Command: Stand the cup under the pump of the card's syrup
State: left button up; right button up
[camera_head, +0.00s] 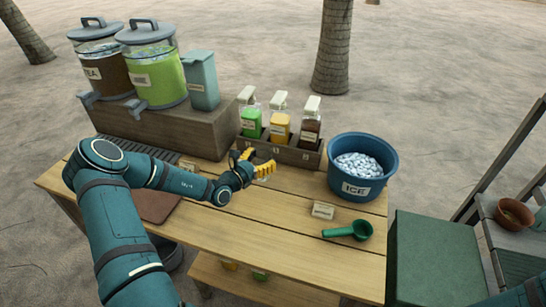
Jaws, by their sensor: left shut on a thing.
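Three syrup pump bottles stand in a wooden rack (294,154) at the table's back: green (251,123), yellow-orange (281,128) and brown (311,130), with pale pump tops. A small card (323,210) lies on the table; its writing is too small to read. My left gripper (263,167) is in front of the green and orange bottles, shut on what looks like the clear cup (263,178). The fingers hide most of the cup, and I cannot tell whether it touches the table. My right gripper is out of view.
A blue ice bucket (345,184) stands right of the rack, with a green scoop (349,231) in front. Two drink dispensers (157,78) and a teal bin (202,82) stand on a wooden riser (165,128) at left. The table's front middle (270,225) is clear.

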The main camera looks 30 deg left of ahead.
pick_arm(q)
jog(key=w+a+b, duration=0.2)
jog(key=w+a, duration=0.1)
jog(key=w, duration=0.8)
jog(key=f+b, duration=0.1)
jog(key=f, duration=0.2)
jog(key=f+b, duration=0.1)
jog(key=f, duration=0.2)
jog(key=shift+d+f, duration=0.2)
jog(key=shift+f, duration=0.2)
jog(key=shift+w+f+b, duration=0.15)
jog(key=shift+f+b, duration=0.05)
jog(key=shift+b, duration=0.2)
jog(key=shift+r, duration=0.15)
jog(key=o, duration=1.2)
jog(key=shift+f, duration=0.2)
